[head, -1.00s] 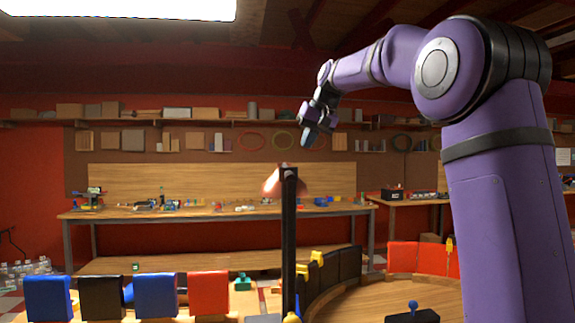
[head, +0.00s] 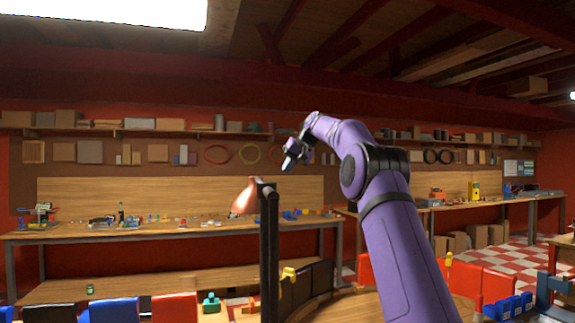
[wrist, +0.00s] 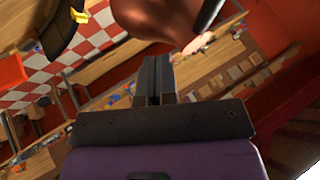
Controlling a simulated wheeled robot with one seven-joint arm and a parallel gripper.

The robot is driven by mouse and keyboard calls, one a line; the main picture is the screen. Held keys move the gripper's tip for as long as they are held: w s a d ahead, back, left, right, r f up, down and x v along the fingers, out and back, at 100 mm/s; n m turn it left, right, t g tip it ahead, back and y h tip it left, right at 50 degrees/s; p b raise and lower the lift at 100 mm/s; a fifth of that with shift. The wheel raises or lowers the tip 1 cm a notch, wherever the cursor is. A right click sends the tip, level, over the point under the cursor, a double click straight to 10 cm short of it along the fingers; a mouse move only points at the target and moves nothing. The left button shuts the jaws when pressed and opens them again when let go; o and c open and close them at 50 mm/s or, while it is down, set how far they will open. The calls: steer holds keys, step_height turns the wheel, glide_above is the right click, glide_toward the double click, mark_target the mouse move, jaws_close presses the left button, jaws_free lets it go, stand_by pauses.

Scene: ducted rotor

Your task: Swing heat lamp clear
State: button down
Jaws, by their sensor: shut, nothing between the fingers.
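The heat lamp has a copper-coloured shade (head: 244,199) joined to the top of an upright black post (head: 269,255). In the head view the shade hangs to the left of the post top, its mouth tilted down and left. My gripper (head: 288,164) is a little above and right of the post top in that view, pointing down-left. The wrist view shows my two dark fingers (wrist: 153,78) closed together and empty. The shade (wrist: 155,14) fills the top of that view beyond the fingertips, with a black bar (wrist: 208,14) beside it. I cannot tell whether the fingers touch it.
Chairs with blue (head: 114,311), black and red backs stand in front. A curved row of dark panels (head: 297,290) stands right of the post. Long workbenches (head: 175,230) with small items line the back wall. Checkered floor (head: 495,255) shows at right.

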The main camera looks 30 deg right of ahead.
mark_target(253, 196)
steer(key=w+a+f, duration=0.4)
steer(key=shift+w+a+f, duration=0.1)
steer(key=shift+w+f, duration=0.05)
steer(key=shift+w, duration=0.15)
steer(key=shift+w+a, duration=0.3)
steer(key=shift+a, duration=0.25)
steer(key=shift+w+a, duration=0.1)
steer(key=shift+a, duration=0.15)
steer(key=shift+n, duration=0.4)
steer(key=a, duration=0.1)
steer(key=w+a, duration=0.1)
steer(key=a, duration=0.1)
steer(key=w+a, duration=0.1)
steer(key=shift+w+a, duration=0.1)
steer(key=shift+a, duration=0.1)
steer(key=shift+d+y, duration=0.1)
steer(key=shift+y, duration=0.2)
